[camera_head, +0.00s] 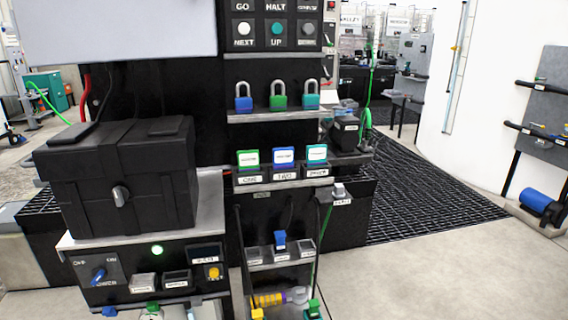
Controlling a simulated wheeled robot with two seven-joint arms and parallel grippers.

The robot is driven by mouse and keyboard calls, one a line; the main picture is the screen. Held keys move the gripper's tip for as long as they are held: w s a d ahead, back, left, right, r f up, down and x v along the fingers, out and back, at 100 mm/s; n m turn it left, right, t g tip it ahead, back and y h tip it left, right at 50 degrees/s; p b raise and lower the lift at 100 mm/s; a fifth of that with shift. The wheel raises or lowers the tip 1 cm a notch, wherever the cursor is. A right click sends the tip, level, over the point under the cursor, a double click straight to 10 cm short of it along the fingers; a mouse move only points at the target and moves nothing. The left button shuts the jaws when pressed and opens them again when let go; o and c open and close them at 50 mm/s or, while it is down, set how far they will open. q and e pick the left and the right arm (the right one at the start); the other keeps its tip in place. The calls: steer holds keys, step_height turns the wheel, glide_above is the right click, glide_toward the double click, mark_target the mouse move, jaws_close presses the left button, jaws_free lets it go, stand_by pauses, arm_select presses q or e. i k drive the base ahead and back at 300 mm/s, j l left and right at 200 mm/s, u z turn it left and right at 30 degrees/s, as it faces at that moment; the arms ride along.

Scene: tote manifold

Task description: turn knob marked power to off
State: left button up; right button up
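The blue power knob (98,275) is on the dark control panel (125,262) at the lower left. The label below it is partly legible as "POWER". A small label at its upper left seems to read "OFF" and one at its upper right "ON". The knob looks tilted towards the upper right, on the "ON" side, but it is small. A round green light (157,250) on the same panel is lit. Neither of my grippers is in view.
A black case (120,185) with a grey latch sits on a shelf above the panel. Small bins (177,281) and a yellow button (214,273) are right of the knob. Padlocks (279,100) and tagged holders (283,160) stand on shelves further right.

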mark_target(98, 273)
steer(key=u, duration=1.3)
